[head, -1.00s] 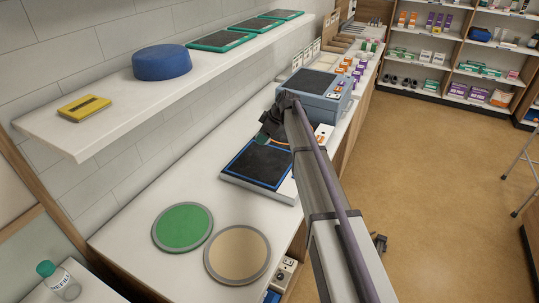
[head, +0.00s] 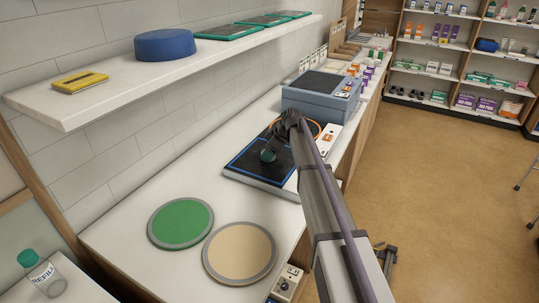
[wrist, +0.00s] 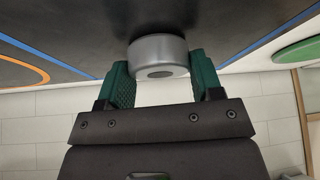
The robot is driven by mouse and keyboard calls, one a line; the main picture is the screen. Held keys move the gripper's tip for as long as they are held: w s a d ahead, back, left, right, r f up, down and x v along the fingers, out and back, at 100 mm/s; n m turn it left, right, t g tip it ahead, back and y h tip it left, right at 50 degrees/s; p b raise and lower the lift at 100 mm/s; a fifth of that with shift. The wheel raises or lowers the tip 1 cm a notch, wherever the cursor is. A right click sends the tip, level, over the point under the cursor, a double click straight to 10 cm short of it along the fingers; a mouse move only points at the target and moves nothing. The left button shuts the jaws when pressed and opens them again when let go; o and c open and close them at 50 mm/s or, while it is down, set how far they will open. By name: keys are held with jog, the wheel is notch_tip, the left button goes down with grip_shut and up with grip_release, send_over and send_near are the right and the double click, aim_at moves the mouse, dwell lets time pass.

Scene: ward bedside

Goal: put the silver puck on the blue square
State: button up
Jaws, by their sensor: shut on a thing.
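The silver puck (wrist: 158,56) is a short metal cylinder between the green fingers of my gripper (wrist: 160,80) in the wrist view. My gripper is shut on it. In the head view my gripper (head: 267,156) is over the black pad, within the blue outline, and the puck is hidden there. The blue square (head: 250,177) is an outline on the black pad; one blue edge (wrist: 270,36) shows to the right of the puck in the wrist view. The puck is at or close above the black surface; I cannot tell if it touches.
An orange ring (head: 315,127) lies on the pad beyond the blue square. A grey-blue box (head: 320,95) stands behind. Green (head: 180,222) and tan (head: 240,252) discs lie nearer on the counter. A shelf (head: 110,95) with a blue cylinder (head: 164,45) overhangs at left.

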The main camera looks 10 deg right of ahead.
jog(key=shift+f, duration=0.25)
jog(key=o, duration=1.2)
jog(key=shift+r, duration=0.15)
jog(key=shift+r, duration=0.25)
jog(key=p+v, duration=1.1)
jog(key=s+a+f+m+g+h, duration=0.1)
jog(key=s+m, duration=0.3)
jog(key=s, duration=0.8)
jog(key=s+a+m+g+h+b, duration=0.1)
jog(key=s+m, duration=0.3)
jog(key=s, duration=0.8)
jog(key=s+a+f+m+h, duration=0.1)
jog(key=s+a+m+h, duration=0.2)
jog(key=s, duration=0.9)
jog(key=shift+s+f+m+g, duration=0.3)
jog(key=shift+m+g, duration=0.1)
jog(key=shift+m, duration=0.3)
